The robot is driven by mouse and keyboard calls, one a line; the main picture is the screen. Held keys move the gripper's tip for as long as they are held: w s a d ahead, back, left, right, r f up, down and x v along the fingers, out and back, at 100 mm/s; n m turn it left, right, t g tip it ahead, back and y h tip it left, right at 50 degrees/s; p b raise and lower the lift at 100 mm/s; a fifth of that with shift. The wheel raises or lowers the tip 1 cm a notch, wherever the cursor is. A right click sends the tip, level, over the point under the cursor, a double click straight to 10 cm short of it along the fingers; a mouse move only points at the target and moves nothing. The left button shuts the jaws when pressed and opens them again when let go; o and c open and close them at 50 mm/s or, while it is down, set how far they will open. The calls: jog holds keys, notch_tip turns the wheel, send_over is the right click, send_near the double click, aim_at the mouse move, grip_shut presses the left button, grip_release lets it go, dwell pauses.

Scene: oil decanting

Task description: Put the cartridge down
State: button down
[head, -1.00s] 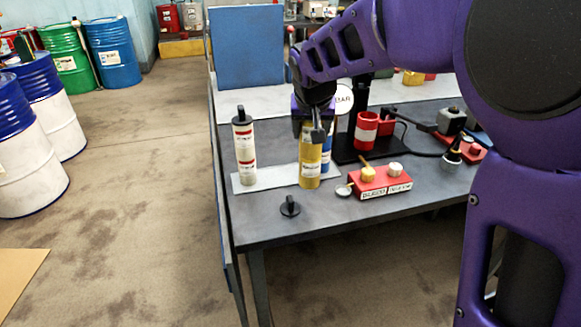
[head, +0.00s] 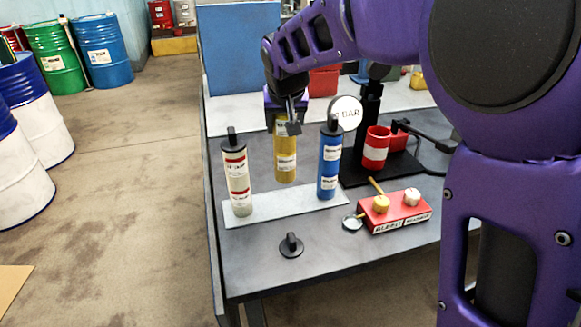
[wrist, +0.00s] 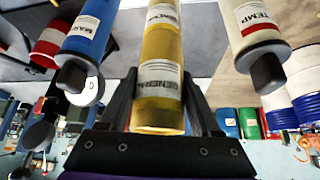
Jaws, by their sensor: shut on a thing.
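My gripper (head: 287,118) is shut on the upper end of a yellow cartridge (head: 286,163) labelled GENERAL, which hangs nearly upright. In the head view its lower end appears at the back edge of a pale flat plate (head: 270,208); I cannot tell whether it touches anything. In the wrist view the yellow cartridge (wrist: 161,60) runs between the fingers. A white cartridge (head: 237,182) with red bands and a black cap stands on the plate to the left. A blue cartridge (head: 329,165) with a black cap stands to the right.
A loose black cap (head: 291,245) lies on the grey table in front of the plate. A red block with knobs (head: 396,212) and a small round dish (head: 352,223) are at the right. A black stand with a round BAR sign (head: 346,113) and a red-and-white cup (head: 376,148) stand behind.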

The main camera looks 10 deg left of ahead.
aim_at(285, 154)
notch_tip(285, 154, down, 8)
jog(key=shift+b, duration=0.45)
jog(key=shift+f, duration=0.25)
jog(key=shift+c, duration=0.5)
grip_release()
jog(key=shift+r, duration=0.1)
jog(key=shift+r, duration=0.25)
jog(key=v, duration=1.2)
jog(key=shift+p, duration=0.4)
jog(key=shift+f, duration=0.15)
